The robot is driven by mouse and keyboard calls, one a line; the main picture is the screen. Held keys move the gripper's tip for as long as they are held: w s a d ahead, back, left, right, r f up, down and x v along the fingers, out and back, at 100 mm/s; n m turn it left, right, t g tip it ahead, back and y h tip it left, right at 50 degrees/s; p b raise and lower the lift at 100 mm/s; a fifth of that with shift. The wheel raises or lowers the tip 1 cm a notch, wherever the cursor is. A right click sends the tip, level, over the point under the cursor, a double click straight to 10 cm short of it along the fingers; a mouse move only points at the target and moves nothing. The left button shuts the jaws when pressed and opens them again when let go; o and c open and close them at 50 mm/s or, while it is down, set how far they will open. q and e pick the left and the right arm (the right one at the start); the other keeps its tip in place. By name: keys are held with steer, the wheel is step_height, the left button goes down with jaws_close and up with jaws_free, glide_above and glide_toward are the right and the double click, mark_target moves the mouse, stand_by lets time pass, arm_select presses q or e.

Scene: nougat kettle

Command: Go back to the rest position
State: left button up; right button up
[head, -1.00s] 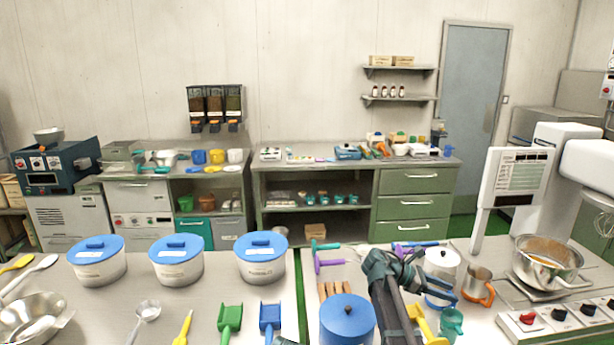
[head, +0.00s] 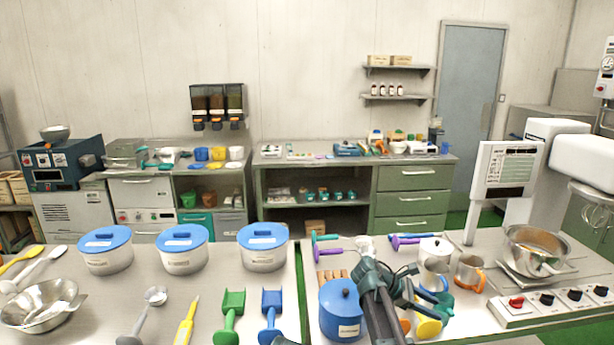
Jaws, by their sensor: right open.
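My right gripper (head: 408,289) is in the head view, above the right-hand work table (head: 465,314). Its dark arm comes up from the bottom edge. The gripper is open, and I see nothing held between its fingers. It overlaps, in the picture, the area between a blue lidded pot (head: 340,312) and a white kettle (head: 435,251). How high it is above the table is hard to tell. My left gripper is not in view; only a small dark piece shows at the bottom edge near the middle.
A steel pan (head: 534,250) stands on a scale beside a knob panel (head: 560,304). Several blue-lidded tubs, including one (head: 262,249), and scoops occupy the left table. A narrow gap separates the tables.

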steer(key=s+a+f+m+y+b, duration=0.1)
steer(key=s+a+f+m+y, duration=0.2)
steer(key=s+a+f, duration=0.2)
steer(key=s+a+f+m+y+b, duration=0.1)
steer(key=s+a+f+m+y, duration=0.3)
steer(key=s+a, duration=0.7)
steer(key=s+a+f+m+y+b, duration=0.2)
steer(key=s+a+f, duration=0.3)
steer(key=s+a, duration=0.3)
steer(key=a+m+y, duration=0.1)
steer(key=a, duration=0.3)
steer(key=shift+f+m+y, duration=0.3)
steer(key=shift+m, duration=0.1)
